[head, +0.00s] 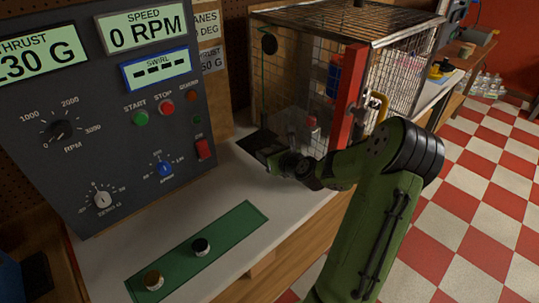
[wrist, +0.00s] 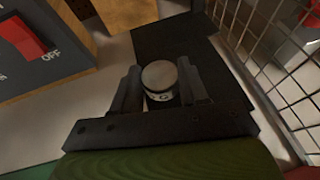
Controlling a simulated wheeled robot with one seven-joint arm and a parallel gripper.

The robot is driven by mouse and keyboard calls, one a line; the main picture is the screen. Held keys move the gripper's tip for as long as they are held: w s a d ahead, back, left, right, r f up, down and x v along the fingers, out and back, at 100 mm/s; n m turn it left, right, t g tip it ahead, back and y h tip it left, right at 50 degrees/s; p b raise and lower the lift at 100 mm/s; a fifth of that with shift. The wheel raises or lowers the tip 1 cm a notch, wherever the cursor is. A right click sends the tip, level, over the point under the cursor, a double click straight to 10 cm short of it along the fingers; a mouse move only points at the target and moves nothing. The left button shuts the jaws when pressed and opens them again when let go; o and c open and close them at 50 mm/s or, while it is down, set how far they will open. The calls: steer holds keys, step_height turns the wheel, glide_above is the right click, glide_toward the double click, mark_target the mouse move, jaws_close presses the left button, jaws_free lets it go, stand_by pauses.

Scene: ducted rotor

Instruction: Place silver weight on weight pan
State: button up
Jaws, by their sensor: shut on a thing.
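The silver weight (wrist: 160,76) is a short cylinder with a pale top and a partly visible label, seen in the wrist view. My gripper (wrist: 159,86) is shut on it, with one dark finger on each side. In the head view my gripper (head: 270,157) is beside the wire cage, and the weight is hidden there. A flat black plate, apparently the weight pan (wrist: 178,38), lies behind and below the weight; its edge also shows in the head view (head: 255,141). I cannot tell whether the weight touches it.
A green mat (head: 225,230) holds a dark-sided weight (head: 201,246) and a brass weight (head: 153,279). The control panel (head: 110,130) stands left, its thrust display partly cut off. The wire cage (head: 295,75) with a red post (head: 347,95) stands close behind my gripper.

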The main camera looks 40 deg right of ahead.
steer(key=o, duration=1.2)
